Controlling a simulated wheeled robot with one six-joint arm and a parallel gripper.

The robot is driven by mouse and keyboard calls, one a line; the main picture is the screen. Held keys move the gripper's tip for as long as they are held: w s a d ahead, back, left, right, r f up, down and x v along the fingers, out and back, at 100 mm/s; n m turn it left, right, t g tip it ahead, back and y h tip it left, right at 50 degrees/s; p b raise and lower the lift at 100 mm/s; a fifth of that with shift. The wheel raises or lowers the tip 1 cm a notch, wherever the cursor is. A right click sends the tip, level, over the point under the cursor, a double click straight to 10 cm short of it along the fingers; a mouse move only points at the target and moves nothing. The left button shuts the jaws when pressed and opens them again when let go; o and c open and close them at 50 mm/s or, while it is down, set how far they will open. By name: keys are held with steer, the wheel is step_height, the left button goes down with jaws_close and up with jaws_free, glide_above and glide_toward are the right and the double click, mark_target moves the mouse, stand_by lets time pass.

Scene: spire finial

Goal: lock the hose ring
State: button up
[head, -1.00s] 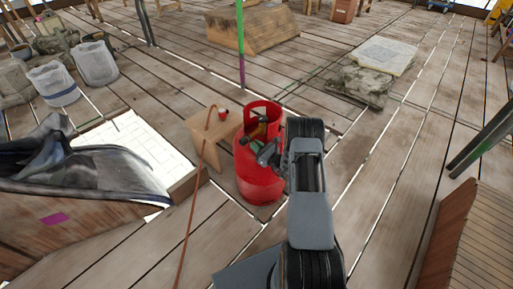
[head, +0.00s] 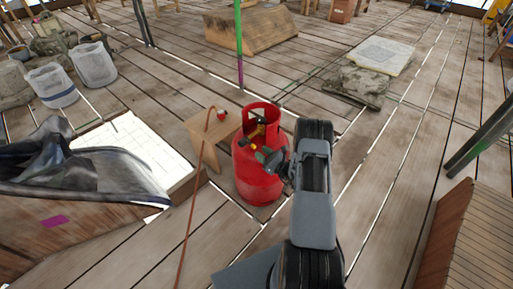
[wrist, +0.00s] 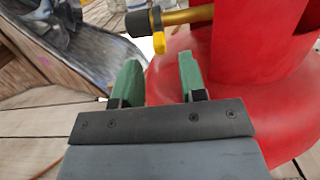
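A red gas cylinder (head: 257,182) stands upright on the deck. Its brass valve (wrist: 188,15) ends in a black collar (wrist: 140,22), with a yellow lever-like part (wrist: 159,43) hanging beside it in the wrist view. My gripper (wrist: 158,75) is open, its two green fingers apart and nothing between them; the yellow part lies just past the fingertips. In the head view my gripper (head: 268,160) is at the cylinder's upper front. An orange hose (head: 199,170) hangs over a wooden stool (head: 206,136), with a red end piece (head: 222,115) on top. I cannot make out which part is the hose ring.
An opening with a white surface (head: 135,145) and a dark tarp (head: 75,170) lie to the left. A green and purple pole (head: 239,45) stands behind the cylinder. A wooden box (head: 465,240) is at the right.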

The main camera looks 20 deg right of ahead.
steer(key=p+v, duration=0.1)
steer(key=v, duration=0.8)
steer(key=shift+o, duration=0.4)
